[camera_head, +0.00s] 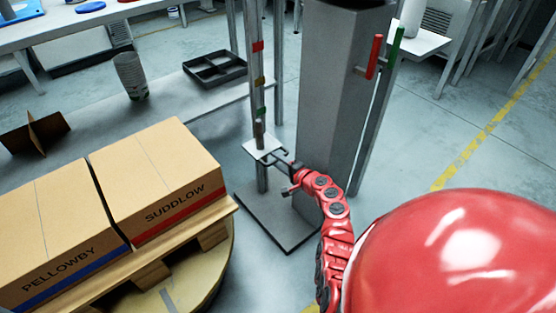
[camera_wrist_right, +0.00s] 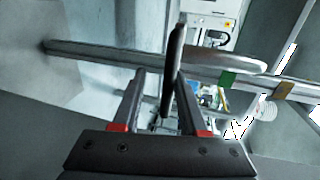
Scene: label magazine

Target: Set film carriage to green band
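The upright rail has a red band (camera_head: 257,46), a yellow band (camera_head: 260,81) and a green band (camera_head: 262,110). The film carriage (camera_head: 258,149), a pale plate with a grey upright post, sits on the rail below the green band. In the right wrist view the rail runs sideways, with the green band (camera_wrist_right: 227,79) and yellow band (camera_wrist_right: 284,88). My right gripper (camera_head: 288,164) is at the carriage's near right side. In the wrist view its fingers (camera_wrist_right: 160,92) are open, with a dark bar (camera_wrist_right: 172,75) between them, closer to the right finger. Left gripper is not in view.
Boxes marked SUDDLOW (camera_head: 160,180) and PELLOWBY (camera_head: 55,240) sit on a pallet at left. A black tray (camera_head: 215,69) lies behind.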

